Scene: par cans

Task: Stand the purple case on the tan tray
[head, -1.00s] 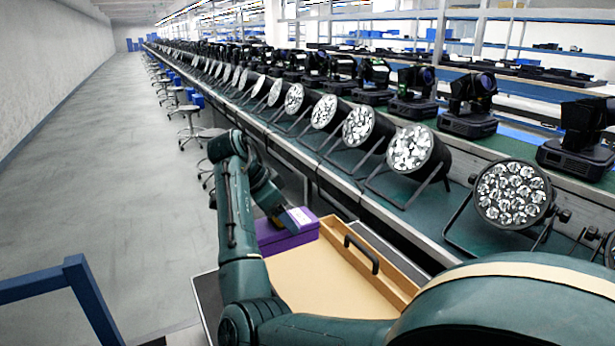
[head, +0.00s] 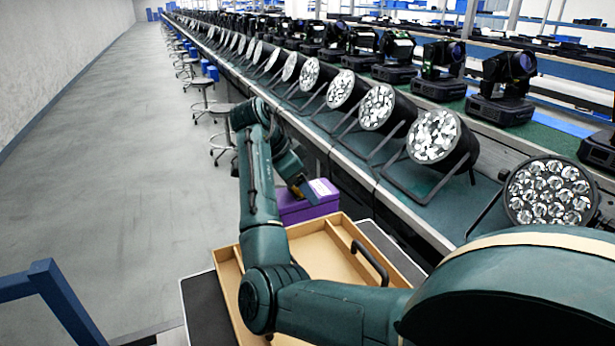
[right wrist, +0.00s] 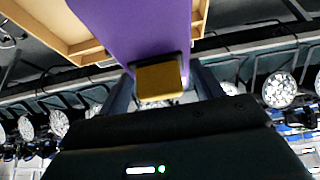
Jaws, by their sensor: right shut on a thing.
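The purple case (head: 308,205), with a pale label on top, is at the end of my right arm in the head view. My right gripper (head: 303,190) is shut on it. The tan tray (head: 335,262) is a shallow open box with a divider and a dark handle; my right arm hides part of it. The case shows just beyond the tray's far wall; I cannot tell its height over the tray. In the right wrist view the case (right wrist: 135,25) extends up from between the fingers (right wrist: 160,88), with the tray (right wrist: 55,38) behind it. My left gripper is out of view.
A long bench (head: 350,165) with several round stage lights (head: 437,136) runs along the tray's right side. Stools (head: 202,100) stand along the bench. A blue frame (head: 45,290) is at lower left. The grey floor (head: 130,180) on the left is open.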

